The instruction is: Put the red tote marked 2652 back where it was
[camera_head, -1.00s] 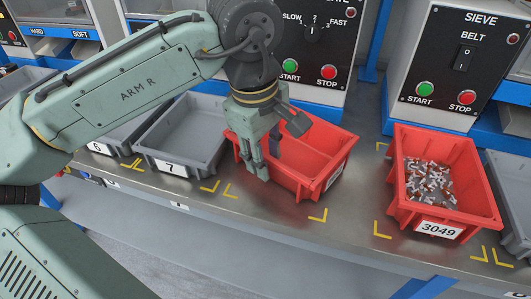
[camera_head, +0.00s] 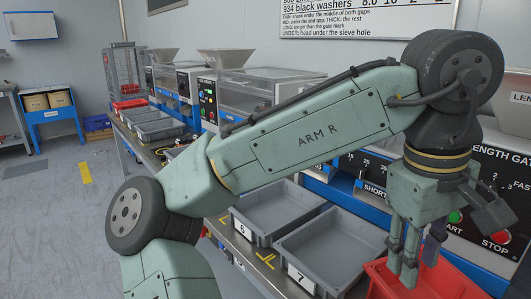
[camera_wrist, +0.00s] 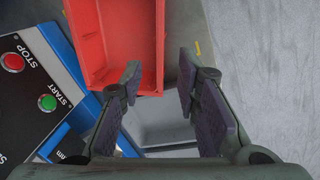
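A red tote (camera_head: 425,283) stands at the lower right of the head view, mostly cut off by the picture's edge. It also shows at the top of the wrist view (camera_wrist: 112,45), where its interior looks empty. No number on it is readable now. My gripper (camera_head: 418,262) is at the tote's wall, pointing down. In the wrist view the fingers (camera_wrist: 158,82) are apart, with the tote's side wall in the gap between them. One finger is over the tote's inside and the other is outside. Contact with the wall cannot be told.
Grey trays marked 6 (camera_head: 280,210) and 7 (camera_head: 335,248) stand left of the red tote on the bench. A machine panel with START and STOP buttons (camera_head: 495,238) rises behind the tote. More grey trays (camera_head: 160,128) stand farther along. Open floor (camera_head: 60,235) lies left.

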